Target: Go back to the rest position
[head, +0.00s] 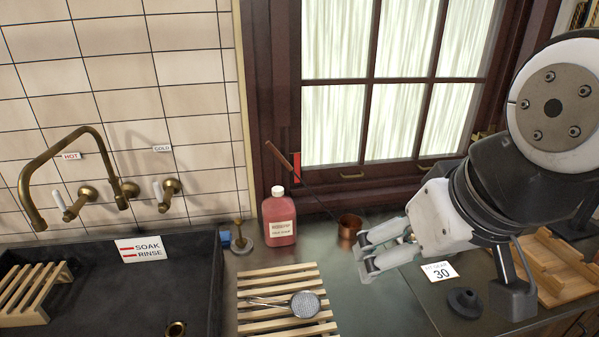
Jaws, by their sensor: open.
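My gripper (365,254) is at the right of the head view, above the counter, with its fingers pointing left. Its jaws are open and I see nothing held between them. A small copper cup (349,229) stands on the counter just behind the fingertips, and the fingers hide part of its lower right side. I cannot tell whether they touch it. My arm fills the right side of the view.
A red bottle (279,219) stands by the window. A slatted wooden rack (262,282) carries a metal strainer (304,304). A card marked 30 (440,271), a dark knob-like piece (464,302) and a wooden stand (556,268) lie right. The black sink (110,290) is left.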

